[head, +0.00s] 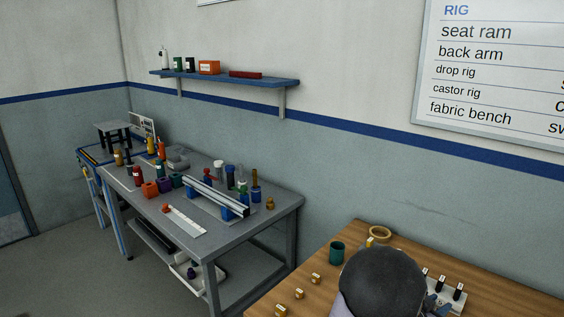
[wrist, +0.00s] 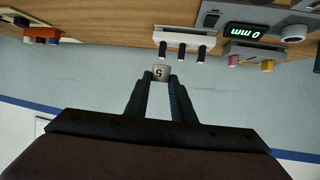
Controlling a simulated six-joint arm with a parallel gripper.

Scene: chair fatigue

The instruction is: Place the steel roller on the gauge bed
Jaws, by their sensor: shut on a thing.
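My gripper (wrist: 161,79) is shut on a small steel-grey piece marked with a digit like 5, which looks like the steel roller (wrist: 161,70). It sits between the fingertips, and the fingers hide part of it. In the wrist view, a grey gauge unit (wrist: 212,18) with a lit green display (wrist: 248,32) reading 0 mm stands on the wooden table, to the right of the held piece and apart from it. I cannot make out clearly which part is the gauge bed. In the head view my dark arm link covers that area, and the roller does not show.
A white rack (wrist: 187,40) with black pegs stands close to my fingertips; it also shows in the head view (head: 459,297). The wooden table (head: 345,283) holds a green cup (head: 337,253), a yellow ring (head: 379,234) and several small labelled pieces. A crowded grey workbench (head: 200,245) stands left.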

